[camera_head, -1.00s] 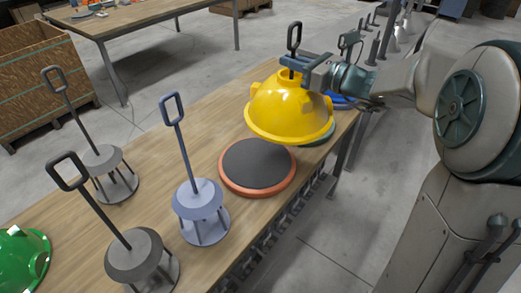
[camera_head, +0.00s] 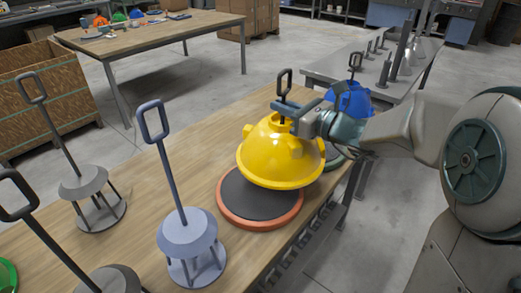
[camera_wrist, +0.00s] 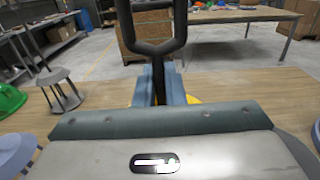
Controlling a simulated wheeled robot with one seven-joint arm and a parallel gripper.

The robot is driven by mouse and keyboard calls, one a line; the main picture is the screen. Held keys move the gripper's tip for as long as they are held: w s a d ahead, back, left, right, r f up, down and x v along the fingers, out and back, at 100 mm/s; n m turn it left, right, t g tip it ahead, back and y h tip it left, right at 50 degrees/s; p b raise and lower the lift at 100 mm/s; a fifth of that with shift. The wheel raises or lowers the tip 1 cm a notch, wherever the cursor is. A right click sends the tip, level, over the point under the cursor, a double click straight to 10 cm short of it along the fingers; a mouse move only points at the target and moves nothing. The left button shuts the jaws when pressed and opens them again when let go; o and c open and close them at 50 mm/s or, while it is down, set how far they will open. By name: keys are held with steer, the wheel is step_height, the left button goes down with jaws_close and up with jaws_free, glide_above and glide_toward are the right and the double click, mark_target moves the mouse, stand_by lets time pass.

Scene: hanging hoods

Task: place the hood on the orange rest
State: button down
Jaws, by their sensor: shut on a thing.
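The yellow hood (camera_head: 275,155) hangs upright from my gripper (camera_head: 287,109), which is shut on the dark stem below its loop handle (camera_head: 284,82). The orange rest (camera_head: 236,217) is a round pad with an orange rim and dark top, lying on the wooden table. The hood overlaps the rest's back right part in the picture and seems a little above it; its far side is hidden. In the wrist view the handle (camera_wrist: 155,48) stands between my fingers (camera_wrist: 162,86), and only a sliver of yellow shows.
Grey stands with tall loop handles (camera_head: 188,232) fill the table's left and near part. A green hood (camera_wrist: 10,98) shows at the wrist view's left. Bare wood (camera_head: 150,185) lies left of the orange rest.

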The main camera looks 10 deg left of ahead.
mark_target(260, 137)
steer(key=s+a+f, duration=0.4)
steer(key=a, duration=0.1)
steer(key=shift+s+b, duration=0.2)
steer(key=shift+b, duration=0.15)
steer(key=shift+f+b, duration=0.3)
steer(key=shift+f, duration=1.7)
steer(key=c, duration=1.5)
jaws_free()
steer(key=shift+f, duration=0.1)
steer(key=shift+s+d, duration=0.1)
